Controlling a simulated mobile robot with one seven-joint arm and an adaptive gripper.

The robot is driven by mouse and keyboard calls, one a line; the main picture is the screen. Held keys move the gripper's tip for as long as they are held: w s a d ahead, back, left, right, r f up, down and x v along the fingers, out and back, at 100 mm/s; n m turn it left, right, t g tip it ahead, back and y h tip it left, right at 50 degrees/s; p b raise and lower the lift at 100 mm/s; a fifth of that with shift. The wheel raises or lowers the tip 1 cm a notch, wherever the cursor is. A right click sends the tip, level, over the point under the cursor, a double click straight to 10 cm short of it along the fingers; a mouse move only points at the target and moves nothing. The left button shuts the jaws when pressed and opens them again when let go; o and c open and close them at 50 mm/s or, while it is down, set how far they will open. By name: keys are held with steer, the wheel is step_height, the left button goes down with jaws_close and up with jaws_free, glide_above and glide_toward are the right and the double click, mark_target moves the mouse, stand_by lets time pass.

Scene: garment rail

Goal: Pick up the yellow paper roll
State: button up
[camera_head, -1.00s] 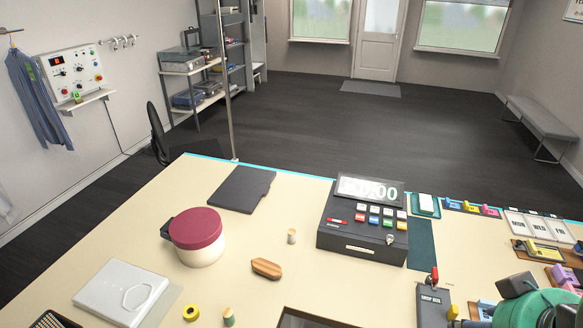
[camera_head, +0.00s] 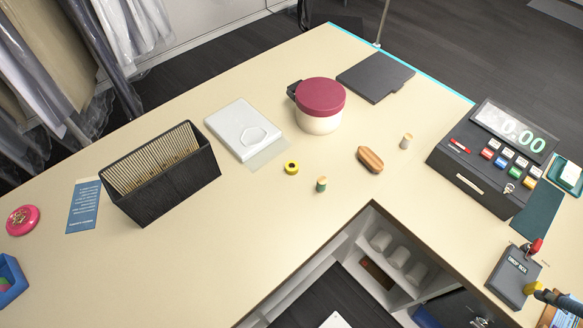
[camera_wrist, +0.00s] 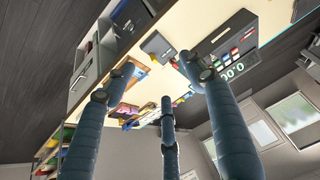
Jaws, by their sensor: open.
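A small yellow roll with a dark centre (camera_head: 291,168), which fits the yellow paper roll, lies on the cream counter (camera_head: 240,215) in the head view, below the lidded pot. Nothing touches it. My gripper (camera_wrist: 160,84) shows in the wrist view with its dark blue fingers spread and nothing between them. It points across the counter near the cash register, well away from the roll. The roll cannot be made out in the wrist view. In the head view only a dark piece at the lower right edge may be part of my gripper.
Near the roll are a green-and-wood spool (camera_head: 321,184), a wooden brush (camera_head: 370,159), a pot with a maroon lid (camera_head: 320,98) and a white device (camera_head: 243,130). A black file box (camera_head: 160,175) stands left. The cash register (camera_head: 490,155) and drop box (camera_head: 513,275) are right.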

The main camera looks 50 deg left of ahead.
steer(key=shift+o, duration=0.3)
steer(key=shift+w+a+r, duration=0.1)
steer(key=w+a+r+n+g+y+p, duration=0.1)
steer(key=w+a+r+n+g, duration=0.1)
steer(key=w+a+n, duration=0.75)
steer(key=w+a+f+n+g, duration=0.1)
steer(key=w+a+n, duration=0.1)
steer(key=a, duration=0.5)
steer(key=w+a+f+n, duration=0.1)
steer(key=w+a+f, duration=0.1)
steer(key=a, duration=0.6)
steer(key=w+a+f+n+g, duration=0.1)
steer(key=w+a+n, duration=0.15)
steer(key=a, duration=0.45)
steer(key=s+a+f+n, duration=0.4)
steer(key=a+f, duration=0.2)
steer(key=a, duration=0.5)
steer(key=s+a+f+n+g+p, duration=0.1)
steer(key=s+a+f+n, duration=0.3)
steer(key=a, duration=0.7)
steer(key=s+a+f+n+h+p, duration=0.1)
steer(key=s+a+f+n, duration=0.2)
steer(key=a+f, duration=0.6)
steer(key=s+a, duration=0.1)
steer(key=a, duration=0.1)
steer(key=shift+a+n+g, duration=0.3)
steer(key=shift+n, duration=0.1)
steer(key=shift+f, duration=0.15)
